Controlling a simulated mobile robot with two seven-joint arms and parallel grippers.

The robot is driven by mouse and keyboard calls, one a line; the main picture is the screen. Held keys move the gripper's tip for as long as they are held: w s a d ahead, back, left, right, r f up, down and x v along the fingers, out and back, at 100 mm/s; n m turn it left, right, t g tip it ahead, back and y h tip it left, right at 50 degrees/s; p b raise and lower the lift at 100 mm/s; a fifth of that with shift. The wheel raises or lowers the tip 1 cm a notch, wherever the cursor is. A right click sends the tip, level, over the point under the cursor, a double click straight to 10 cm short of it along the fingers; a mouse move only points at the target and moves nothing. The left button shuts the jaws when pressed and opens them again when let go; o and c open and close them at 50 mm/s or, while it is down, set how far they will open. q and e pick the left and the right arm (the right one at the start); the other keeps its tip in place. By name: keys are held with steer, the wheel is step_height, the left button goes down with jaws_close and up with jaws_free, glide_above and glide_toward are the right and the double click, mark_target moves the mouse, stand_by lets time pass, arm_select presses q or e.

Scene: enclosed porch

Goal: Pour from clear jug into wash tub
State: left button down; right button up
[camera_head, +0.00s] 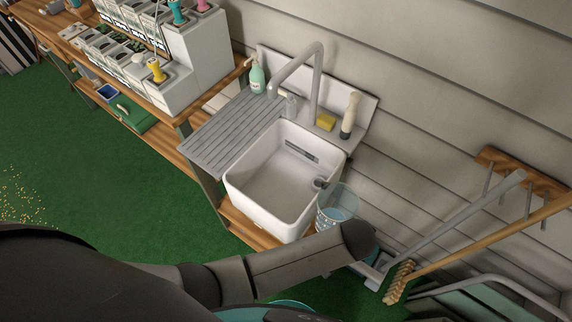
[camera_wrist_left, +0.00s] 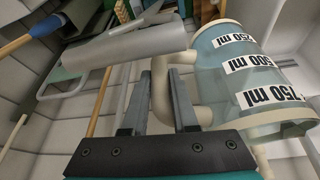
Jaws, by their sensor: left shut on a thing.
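The clear jug (camera_head: 341,197) is beside the right front corner of the white wash tub (camera_head: 260,205) in the head view, with pale blue liquid showing in it. Its open rim faces up towards the head camera; any slight tilt I cannot tell. In the left wrist view the jug (camera_wrist_left: 208,65) shows its printed volume labels, and its cream handle lies between the fingers of my left gripper (camera_wrist_left: 157,88). My left gripper is shut on that handle. In the head view my arm hides the gripper and the jug's lower part. The tub's visible floor looks bare. My right gripper is not in view.
A grey tap (camera_head: 317,85) arches behind the tub, next to a soap bottle (camera_head: 257,78), a yellow sponge (camera_head: 326,122) and an upright brush (camera_head: 350,115). A ribbed drainboard (camera_head: 230,130) lies left.

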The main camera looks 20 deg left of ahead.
arm_select(q)
steer(key=shift+s+d+f, duration=0.15)
steer(key=shift+d+f, duration=0.1)
steer(key=shift+r, duration=0.1)
step_height(320, 180, up, 4)
steer(key=p, duration=0.4)
